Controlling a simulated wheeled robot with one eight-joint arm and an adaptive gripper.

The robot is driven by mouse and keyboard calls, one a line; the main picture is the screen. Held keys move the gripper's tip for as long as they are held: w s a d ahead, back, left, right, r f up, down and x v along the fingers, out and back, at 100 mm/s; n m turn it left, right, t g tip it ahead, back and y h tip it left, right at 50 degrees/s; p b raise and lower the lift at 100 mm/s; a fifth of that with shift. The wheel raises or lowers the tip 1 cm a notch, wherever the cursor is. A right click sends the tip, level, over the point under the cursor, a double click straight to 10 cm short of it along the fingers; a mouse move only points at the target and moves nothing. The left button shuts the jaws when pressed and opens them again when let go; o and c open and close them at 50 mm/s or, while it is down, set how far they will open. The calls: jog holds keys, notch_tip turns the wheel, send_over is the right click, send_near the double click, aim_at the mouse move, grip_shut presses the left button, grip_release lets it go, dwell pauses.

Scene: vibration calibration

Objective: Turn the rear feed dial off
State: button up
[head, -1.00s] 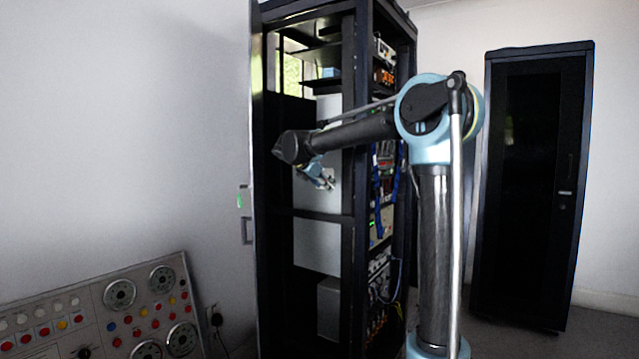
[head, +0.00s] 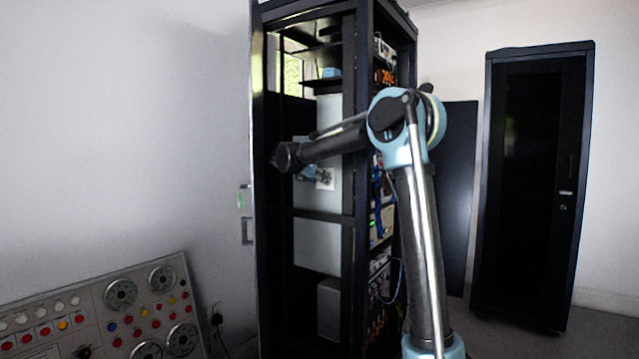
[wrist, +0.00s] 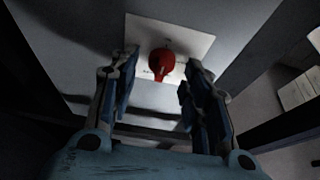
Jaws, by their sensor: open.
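The dial is a red round knob (wrist: 162,62) on a white plate (wrist: 190,40), on a grey panel. In the wrist view it lies between and beyond my two fingertips. My gripper (wrist: 160,77) is open and empty, one finger on each side of the knob as seen from the wrist. I cannot tell whether the fingers touch it. In the head view my gripper (head: 312,173) is inside the open rack, close to the pale panel. The white plate (head: 326,183) shows partly beside it there, and the knob is hidden.
The black rack frame (head: 348,245) has uprights and a crossbar close around my arm. Electronics and cables fill its right side. A control board (head: 130,320) with dials and buttons stands at lower left. A closed black cabinet (head: 530,190) stands at right.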

jog(key=shift+w+d+f, duration=0.1)
jog(key=shift+w+d, duration=0.05)
jog(key=shift+w, duration=0.05)
jog(key=c, duration=1)
jog(key=shift+c, duration=0.2)
